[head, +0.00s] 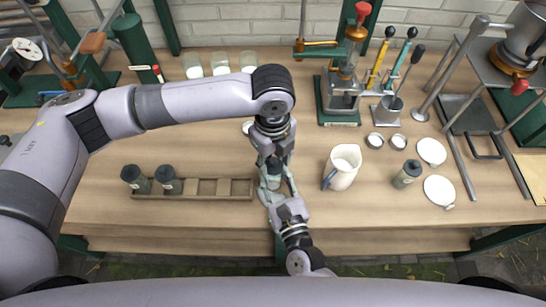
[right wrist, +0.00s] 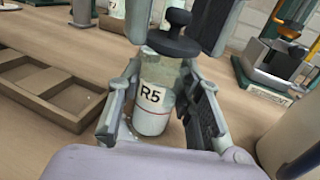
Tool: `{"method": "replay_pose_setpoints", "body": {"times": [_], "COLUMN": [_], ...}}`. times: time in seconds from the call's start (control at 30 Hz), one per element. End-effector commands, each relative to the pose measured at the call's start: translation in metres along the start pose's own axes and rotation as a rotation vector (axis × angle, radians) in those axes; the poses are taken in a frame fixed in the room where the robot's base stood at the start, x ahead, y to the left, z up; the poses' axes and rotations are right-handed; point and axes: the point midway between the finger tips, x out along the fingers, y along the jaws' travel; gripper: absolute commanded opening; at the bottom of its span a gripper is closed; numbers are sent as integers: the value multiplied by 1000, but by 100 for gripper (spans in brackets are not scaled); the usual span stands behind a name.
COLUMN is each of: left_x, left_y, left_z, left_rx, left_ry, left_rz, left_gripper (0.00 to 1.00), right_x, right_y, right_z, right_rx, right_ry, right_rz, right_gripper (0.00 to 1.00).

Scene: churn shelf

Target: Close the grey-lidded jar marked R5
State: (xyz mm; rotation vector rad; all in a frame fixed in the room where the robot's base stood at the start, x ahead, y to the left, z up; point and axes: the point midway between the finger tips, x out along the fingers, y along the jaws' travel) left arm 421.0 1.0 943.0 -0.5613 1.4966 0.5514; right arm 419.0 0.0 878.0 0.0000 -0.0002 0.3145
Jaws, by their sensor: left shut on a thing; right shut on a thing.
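The jar marked R5 (right wrist: 153,98) stands upright in the right wrist view, clear glass with a white lower part. My right gripper (right wrist: 160,80) is shut around its body; in the head view the same gripper (head: 275,188) reaches it from the front. The dark grey knobbed lid (right wrist: 173,45) is at the jar's mouth. My left gripper (right wrist: 176,20) comes from above and is shut on the lid's knob. It also shows in the head view (head: 271,162), where it mostly hides lid and jar. I cannot tell whether the lid touches the rim.
A wooden rack (head: 207,187) lies left of the jar, with two dark-lidded jars (head: 135,179) (head: 168,180) and empty compartments. A white pitcher (head: 343,166) stands close on the right. Another dark-lidded jar (head: 407,174) and white discs (head: 438,190) are farther right.

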Motion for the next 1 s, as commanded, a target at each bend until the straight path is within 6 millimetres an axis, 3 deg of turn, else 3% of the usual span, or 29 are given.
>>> {"method": "replay_pose_setpoints", "body": {"times": [0.5, 0.53, 0.6, 0.87, 1.0], "left_x": [11, 11, 11, 10, 10], "left_y": [0, 0, 0, 0, 0], "left_z": [0, 0, 0, 0, 0], "left_rx": [0, 0, 0, 0, 0], "left_ry": [1, 0, 0, 0, 0], "left_rz": [2, 1, 1, 1, 1], "left_gripper": [28, 41, 45, 62, 62], "right_x": [0, 0, 0, 0, 0], "right_y": [0, 0, 0, 0, 0], "right_z": [-1, -1, -1, -1, -1], "right_rx": [0, 0, 0, 0, 0], "right_ry": [2, 2, 2, 2, 2], "right_rz": [1, 1, 1, 1, 1], "right_gripper": [0, 0, 0, 0, 0]}}
